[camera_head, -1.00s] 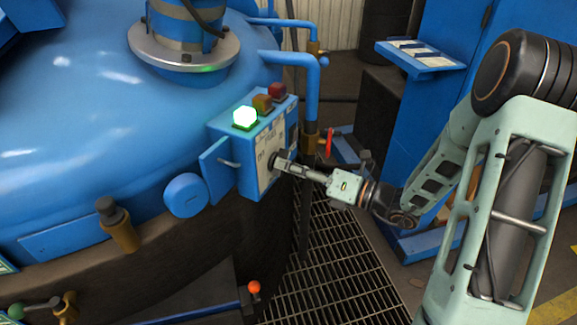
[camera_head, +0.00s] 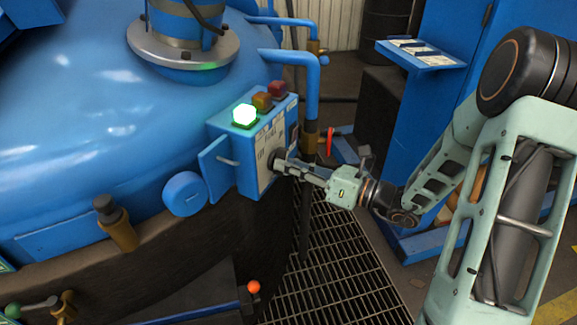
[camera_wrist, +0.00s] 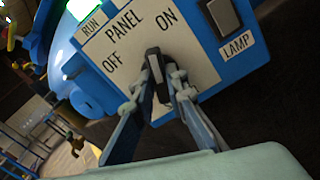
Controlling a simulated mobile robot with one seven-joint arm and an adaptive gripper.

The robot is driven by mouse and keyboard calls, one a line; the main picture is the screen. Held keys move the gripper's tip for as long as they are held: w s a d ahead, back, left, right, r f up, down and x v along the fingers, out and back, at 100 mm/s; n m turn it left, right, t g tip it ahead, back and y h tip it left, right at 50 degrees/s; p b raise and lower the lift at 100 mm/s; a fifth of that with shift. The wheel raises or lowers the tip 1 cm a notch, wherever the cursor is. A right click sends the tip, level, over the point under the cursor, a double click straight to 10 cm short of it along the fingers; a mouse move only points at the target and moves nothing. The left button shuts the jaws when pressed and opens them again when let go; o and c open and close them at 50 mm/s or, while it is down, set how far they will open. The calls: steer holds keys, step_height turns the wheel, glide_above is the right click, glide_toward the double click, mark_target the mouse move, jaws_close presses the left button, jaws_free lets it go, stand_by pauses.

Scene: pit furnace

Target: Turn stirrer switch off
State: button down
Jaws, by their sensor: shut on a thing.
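The control box (camera_head: 252,170) is a blue box on the side of the large blue vessel. In the wrist view its face carries a white plate (camera_wrist: 120,45) marked PANEL, with OFF at left and ON at upper right. A black switch knob (camera_wrist: 155,68) stands on this plate, its upper end between the two words. No stirrer label is readable. My gripper (camera_wrist: 157,88) is shut on the knob, one finger on each side. In the head view my gripper (camera_head: 280,163) meets the box face from the right and hides most of the knob.
A lit green lamp (camera_head: 244,116), an amber lamp (camera_head: 262,102) and a red lamp (camera_head: 278,89) top the box. A black rocker marked LAMP (camera_wrist: 223,17) is close to the right. An open blue door (camera_head: 216,168) stands at left. Pipes with a red-handled valve (camera_head: 329,141) stand behind.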

steer(key=shift+s+f+n+b, duration=0.1)
steer(key=shift+n+b, duration=4)
steer(key=shift+n, duration=2.5)
steer(key=c, duration=1.9)
jaws_free()
steer(key=shift+c, duration=0.2)
steer(key=shift+d, duration=0.1)
steer(key=v, duration=1.2)
